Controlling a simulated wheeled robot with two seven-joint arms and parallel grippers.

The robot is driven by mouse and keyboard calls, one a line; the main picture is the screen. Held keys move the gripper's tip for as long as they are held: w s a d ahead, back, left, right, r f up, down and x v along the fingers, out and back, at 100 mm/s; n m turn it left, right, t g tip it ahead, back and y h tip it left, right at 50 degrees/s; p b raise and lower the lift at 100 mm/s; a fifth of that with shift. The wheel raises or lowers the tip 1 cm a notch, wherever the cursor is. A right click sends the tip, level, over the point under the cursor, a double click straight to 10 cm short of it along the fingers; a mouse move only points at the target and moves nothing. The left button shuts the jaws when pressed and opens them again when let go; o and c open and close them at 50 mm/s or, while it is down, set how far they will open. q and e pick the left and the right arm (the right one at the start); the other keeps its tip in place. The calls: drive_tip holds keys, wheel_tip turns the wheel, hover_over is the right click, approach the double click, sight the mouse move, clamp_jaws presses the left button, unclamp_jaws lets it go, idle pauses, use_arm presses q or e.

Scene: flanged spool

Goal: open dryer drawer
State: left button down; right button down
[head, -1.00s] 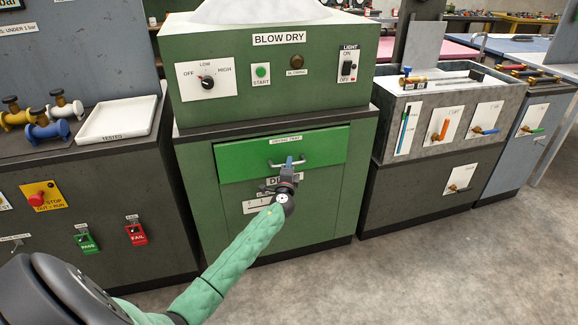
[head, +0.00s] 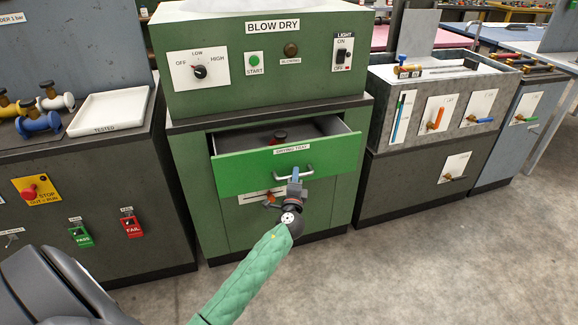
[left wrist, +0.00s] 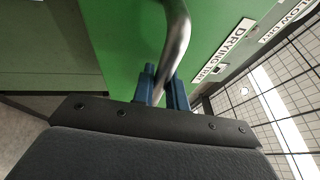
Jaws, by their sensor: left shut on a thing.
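The dryer (head: 185,140) is a green cabinet labelled BLOW DRY. Its bright green drawer (head: 240,174), labelled DRYING TRAY, stands pulled out, and its inside shows above the front. My left gripper (head: 296,176) is shut on the drawer's metal bar handle (head: 278,176). In the left wrist view the blue fingers (left wrist: 163,88) are on either side of the handle (left wrist: 176,40), close to the green drawer front. My right gripper is in neither view.
A dark cabinet with a white tray (head: 108,112) and valve bodies (head: 40,122) stands at the left. A grey sink unit (head: 430,130) with taps stands at the right. The grey floor (head: 400,260) in front is clear.

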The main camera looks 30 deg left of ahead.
use_arm(q)
drive_tip(key=s+d+b, duration=0.3)
drive_tip(key=s+d, duration=0.8)
drive_tip(key=d, duration=0.2)
drive_tip(key=shift+s+d, duration=0.4)
drive_tip(key=c, duration=1.4)
unclamp_jaws()
drive_tip(key=b+v, duration=0.1)
drive_tip(key=v, duration=0.6)
drive_tip(key=shift+s+f, duration=0.15)
drive_tip(key=shift+s, duration=0.15)
